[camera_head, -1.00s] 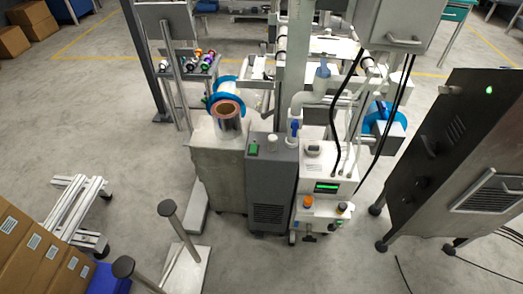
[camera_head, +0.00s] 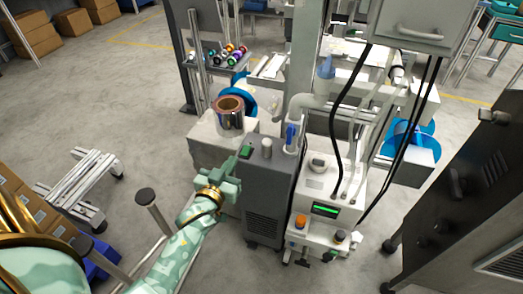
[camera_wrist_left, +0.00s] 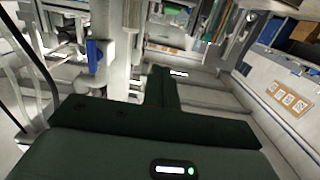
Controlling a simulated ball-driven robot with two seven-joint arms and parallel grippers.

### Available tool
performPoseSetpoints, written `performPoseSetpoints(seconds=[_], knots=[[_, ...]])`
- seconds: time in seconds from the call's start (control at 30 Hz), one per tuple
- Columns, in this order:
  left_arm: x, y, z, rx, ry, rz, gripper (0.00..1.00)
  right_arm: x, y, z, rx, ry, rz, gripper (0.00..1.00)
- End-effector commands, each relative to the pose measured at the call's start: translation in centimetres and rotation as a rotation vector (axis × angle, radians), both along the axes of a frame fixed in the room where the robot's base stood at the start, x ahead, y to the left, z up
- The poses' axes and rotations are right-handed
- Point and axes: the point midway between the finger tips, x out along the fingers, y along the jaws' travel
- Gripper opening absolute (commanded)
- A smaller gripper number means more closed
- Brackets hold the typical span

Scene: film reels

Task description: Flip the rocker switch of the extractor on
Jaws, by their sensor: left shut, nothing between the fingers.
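The extractor looks to be the dark grey cabinet (camera_head: 268,190) with a vented front, in the middle of the head view. A small green rocker switch (camera_head: 246,152) sits at the left of its top. I cannot tell which way the rocker is tilted. My left gripper (camera_head: 238,164) is pale green, shut and empty, beside the cabinet's upper left edge, just below the switch in the picture. Whether it touches is unclear. In the left wrist view its dark shut fingers (camera_wrist_left: 162,88) point forward, and I cannot make out the switch there. My right gripper is out of view.
A white unit (camera_head: 325,200) with a green display and knobs stands right of the cabinet. A copper-coloured reel (camera_head: 229,112) is behind left. A blue-handled valve (camera_head: 291,135) rises behind the cabinet.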

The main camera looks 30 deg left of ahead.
Motion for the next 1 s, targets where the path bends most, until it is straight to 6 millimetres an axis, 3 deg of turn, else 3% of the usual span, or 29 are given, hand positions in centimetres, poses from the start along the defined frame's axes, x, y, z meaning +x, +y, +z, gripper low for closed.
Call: performPoseSetpoints(seconds=[0.47, 0.73, 0.93, 1.0], knots=[[0.8, 0.2, -0.5, -0.015, 0.001, -0.001, 0.00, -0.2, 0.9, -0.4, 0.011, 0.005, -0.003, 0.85], [5.6, 1.3, -1.2, -0.013, 0.003, -0.001, 0.00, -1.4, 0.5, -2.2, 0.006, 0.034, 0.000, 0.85], [9.7, 2.3, -1.6, -0.014, 0.005, -0.001, 0.00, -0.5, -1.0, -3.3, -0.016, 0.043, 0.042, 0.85], [9.9, 2.4, -3.1, -0.017, 0.010, 0.000, 0.00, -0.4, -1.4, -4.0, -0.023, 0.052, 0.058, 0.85]])
